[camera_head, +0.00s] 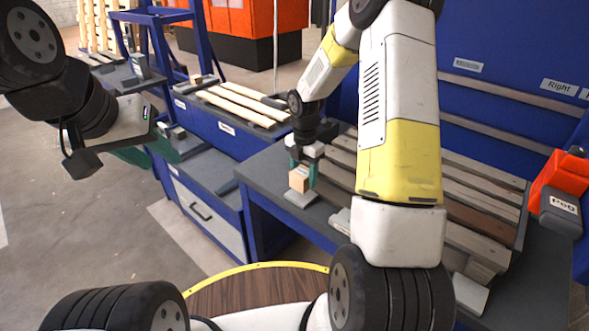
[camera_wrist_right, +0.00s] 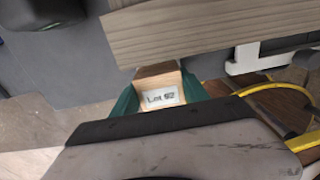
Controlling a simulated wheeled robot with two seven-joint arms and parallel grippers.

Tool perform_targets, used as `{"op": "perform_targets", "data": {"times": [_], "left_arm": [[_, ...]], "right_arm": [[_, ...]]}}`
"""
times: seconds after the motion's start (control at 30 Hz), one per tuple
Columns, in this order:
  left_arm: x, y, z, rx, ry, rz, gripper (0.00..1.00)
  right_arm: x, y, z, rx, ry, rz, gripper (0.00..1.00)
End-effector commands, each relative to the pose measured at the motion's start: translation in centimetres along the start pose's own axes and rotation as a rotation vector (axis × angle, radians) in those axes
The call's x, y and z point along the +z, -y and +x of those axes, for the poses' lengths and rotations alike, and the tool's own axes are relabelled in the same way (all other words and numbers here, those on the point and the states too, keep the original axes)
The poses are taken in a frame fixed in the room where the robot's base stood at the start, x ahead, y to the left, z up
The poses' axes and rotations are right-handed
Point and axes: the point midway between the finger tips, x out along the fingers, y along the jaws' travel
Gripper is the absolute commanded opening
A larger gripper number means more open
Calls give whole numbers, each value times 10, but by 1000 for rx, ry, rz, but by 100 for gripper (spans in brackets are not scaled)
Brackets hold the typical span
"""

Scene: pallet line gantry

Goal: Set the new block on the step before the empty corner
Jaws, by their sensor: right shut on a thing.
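My right gripper (camera_head: 302,172) is shut on a small wooden block (camera_head: 298,181) at the left end of the table. In the right wrist view the block (camera_wrist_right: 160,94) sits between the green fingers, with a white label that seems to read "Lot 92". A light grey step (camera_head: 300,198) lies on the table just below the block in the head view; I cannot tell whether they touch. The slatted pallet (camera_head: 342,157) lies beside it, partly hidden by my right arm. My left gripper (camera_head: 152,150) hangs over the floor at the upper left; its finger gap is unclear.
Other light pieces (camera_head: 471,293) show at the pallet's near edge. A blue bench (camera_head: 212,168) with pale slats stands behind at left. A red and grey device (camera_head: 562,200) stands at the right. Grey tabletop (camera_head: 270,170) is bare left of the pallet.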

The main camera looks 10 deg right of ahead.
Motion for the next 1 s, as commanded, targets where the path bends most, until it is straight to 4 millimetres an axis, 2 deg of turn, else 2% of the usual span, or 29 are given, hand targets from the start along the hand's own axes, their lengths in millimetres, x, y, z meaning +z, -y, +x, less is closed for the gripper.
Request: {"op": "perform_targets", "data": {"times": [0.3, 0.67, 0.7, 0.8, 1.0], "left_arm": [[0, 0, 0, 0, 0, 0, 36], [0, 0, 0, 0, 0, 0, 36], [0, 0, 0, 0, 0, 0, 36], [0, 0, 0, 0, 0, 0, 36], [0, 0, 0, 0, 0, 0, 36]], "right_arm": [[0, 0, 34, -3, -1, -1, 10], [1, 0, 38, -1, 0, 0, 10], [1, 0, 38, 0, 0, 0, 56], [1, 0, 38, 0, 0, 0, 74], [1, 0, 38, 0, 0, 0, 74]]}}
